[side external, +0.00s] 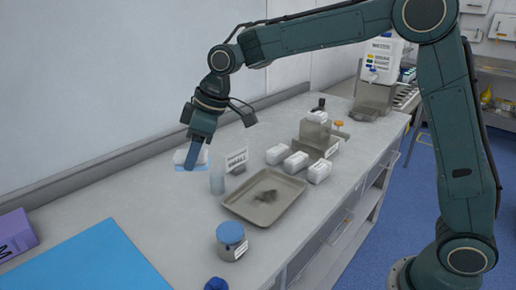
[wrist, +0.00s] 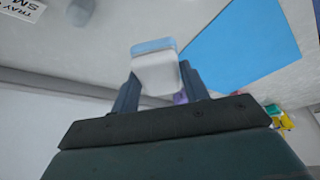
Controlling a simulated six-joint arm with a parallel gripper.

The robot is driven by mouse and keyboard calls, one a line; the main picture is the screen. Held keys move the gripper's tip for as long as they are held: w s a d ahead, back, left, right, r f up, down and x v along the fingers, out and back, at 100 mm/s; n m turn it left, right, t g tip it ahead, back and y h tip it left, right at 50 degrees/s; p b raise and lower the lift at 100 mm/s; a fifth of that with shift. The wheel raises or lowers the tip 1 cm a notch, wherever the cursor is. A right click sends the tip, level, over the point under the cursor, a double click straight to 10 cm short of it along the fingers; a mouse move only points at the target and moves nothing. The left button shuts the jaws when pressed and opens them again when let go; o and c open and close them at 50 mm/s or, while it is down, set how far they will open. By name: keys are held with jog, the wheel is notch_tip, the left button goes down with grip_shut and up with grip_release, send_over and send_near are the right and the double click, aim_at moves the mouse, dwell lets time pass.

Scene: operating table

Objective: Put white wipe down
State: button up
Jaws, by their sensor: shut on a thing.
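My gripper (side external: 192,160) points down over the back part of the counter. It is shut on the white wipe (wrist: 157,72), a small white block with a light blue band along one edge. In the wrist view the wipe sits between the two fingers of my gripper (wrist: 158,88). In the side view the white wipe (side external: 181,157) is partly hidden behind the fingers. I cannot tell whether it touches the counter (side external: 130,195).
A metal tray (side external: 285,212) with a dark stain, a clear bottle (side external: 217,180), a small sign (side external: 236,160) and several white packs (side external: 296,161) stand to the right. A blue-lidded jar (side external: 231,241) is in front. A blue mat (side external: 90,262) lies front left. The counter between mat and gripper is clear.

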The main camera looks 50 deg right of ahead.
notch_tip(320, 180, down, 18)
jog(key=shift+r, duration=0.25)
dwell(0.6)
jog(key=shift+f, duration=0.1)
jog(key=o, duration=0.9)
jog(key=shift+v, duration=6.15)
